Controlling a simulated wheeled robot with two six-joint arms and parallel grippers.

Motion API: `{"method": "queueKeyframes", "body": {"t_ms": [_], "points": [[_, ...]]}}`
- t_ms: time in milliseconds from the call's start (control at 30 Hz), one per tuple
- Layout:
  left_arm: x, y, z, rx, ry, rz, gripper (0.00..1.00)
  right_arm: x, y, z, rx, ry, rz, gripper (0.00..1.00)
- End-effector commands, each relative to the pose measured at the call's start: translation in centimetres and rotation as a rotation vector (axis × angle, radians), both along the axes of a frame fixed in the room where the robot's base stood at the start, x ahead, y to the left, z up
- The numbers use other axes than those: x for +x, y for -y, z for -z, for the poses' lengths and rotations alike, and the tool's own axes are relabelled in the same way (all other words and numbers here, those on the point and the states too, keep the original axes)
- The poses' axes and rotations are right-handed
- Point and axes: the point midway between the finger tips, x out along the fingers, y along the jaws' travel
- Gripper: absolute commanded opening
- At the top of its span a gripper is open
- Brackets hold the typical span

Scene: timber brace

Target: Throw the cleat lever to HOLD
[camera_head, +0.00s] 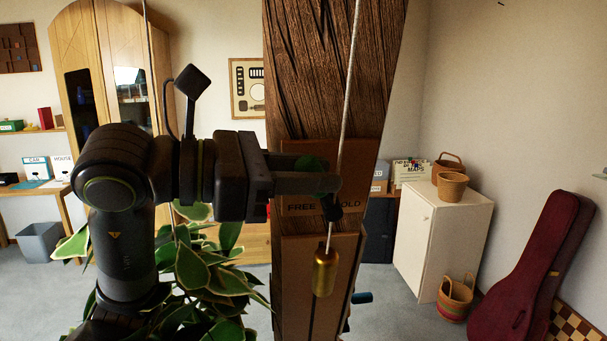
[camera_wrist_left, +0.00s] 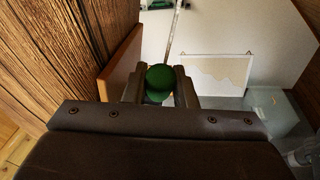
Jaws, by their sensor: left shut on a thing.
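A green knob, which I take for the cleat lever's end, shows between the fingers of my left gripper (camera_head: 322,174). The left wrist view shows the green knob (camera_wrist_left: 160,78) closely flanked by both fingers. The gripper is shut on it, in front of the timber post (camera_head: 325,70). A brown plate (camera_head: 292,208) on the post reads FREE at left and HOLD at right, with my gripper partly covering the lettering. The lever's shaft is mostly hidden, so I cannot tell its exact setting. My right gripper is not in view.
A pale rope (camera_head: 350,90) runs down past the gripper, and a brass weight (camera_head: 325,272) hangs below it. A leafy plant (camera_head: 205,270) stands below my left arm. A white cabinet (camera_head: 435,240) and a red instrument case (camera_head: 525,270) stand at right.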

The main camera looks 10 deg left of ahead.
Motion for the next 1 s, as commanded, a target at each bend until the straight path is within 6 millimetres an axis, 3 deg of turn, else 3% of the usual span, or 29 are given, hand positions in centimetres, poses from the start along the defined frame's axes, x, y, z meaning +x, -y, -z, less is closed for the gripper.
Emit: {"method": "queueKeyframes", "body": {"t_ms": [600, 633, 667, 1000], "points": [[0.12, 0.62, -0.32, 0.098, -0.032, -0.034, 0.0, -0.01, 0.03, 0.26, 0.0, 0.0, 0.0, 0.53], [0.12, 0.62, -0.32, 0.098, -0.032, -0.034, 0.28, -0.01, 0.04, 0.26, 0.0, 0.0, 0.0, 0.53], [0.12, 0.62, -0.32, 0.098, -0.032, -0.034, 0.32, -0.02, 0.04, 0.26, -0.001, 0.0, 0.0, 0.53], [0.11, 0.62, -0.3, 0.098, -0.032, -0.033, 0.34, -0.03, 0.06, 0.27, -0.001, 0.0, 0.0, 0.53]]}}
